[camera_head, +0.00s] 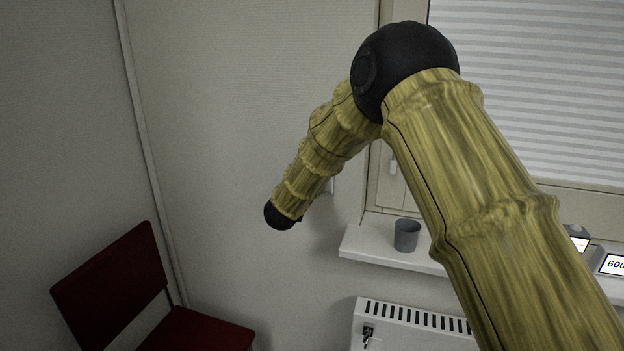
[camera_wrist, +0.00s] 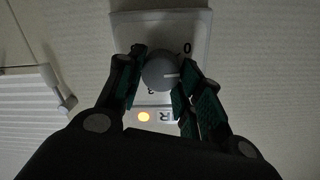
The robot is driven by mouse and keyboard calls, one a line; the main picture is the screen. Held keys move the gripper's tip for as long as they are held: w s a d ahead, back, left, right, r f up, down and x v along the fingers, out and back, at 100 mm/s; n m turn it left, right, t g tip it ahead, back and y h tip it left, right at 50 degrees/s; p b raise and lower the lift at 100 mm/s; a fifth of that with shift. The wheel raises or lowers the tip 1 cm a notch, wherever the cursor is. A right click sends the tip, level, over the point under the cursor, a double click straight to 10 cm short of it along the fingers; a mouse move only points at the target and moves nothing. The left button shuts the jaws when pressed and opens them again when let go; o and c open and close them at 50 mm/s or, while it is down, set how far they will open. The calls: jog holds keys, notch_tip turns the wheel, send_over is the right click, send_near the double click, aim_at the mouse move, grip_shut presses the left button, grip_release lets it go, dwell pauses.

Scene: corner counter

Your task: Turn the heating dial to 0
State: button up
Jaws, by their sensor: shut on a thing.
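In the wrist view the heating dial (camera_wrist: 158,76) is a round grey knob on a pale wall plate (camera_wrist: 150,25). A white mark on the knob points to the right, below the printed 0 (camera_wrist: 187,47) at the upper right. A 3 shows partly just below the knob. My gripper (camera_wrist: 162,68) has one dark green-padded finger on each side of the knob and is shut on it. In the head view I cannot make out the dial or my fingers, only my arm reaching towards the wall.
An amber light (camera_wrist: 144,117) and a label marked R (camera_wrist: 166,115) sit below the dial. In the head view, a grey cup (camera_head: 406,236) stands on the window sill (camera_head: 365,247) above a radiator (camera_head: 400,338). A red chair (camera_head: 115,285) is at the lower left.

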jog(key=shift+f, duration=0.15)
jog(key=o, duration=1)
jog(key=v, duration=1.2)
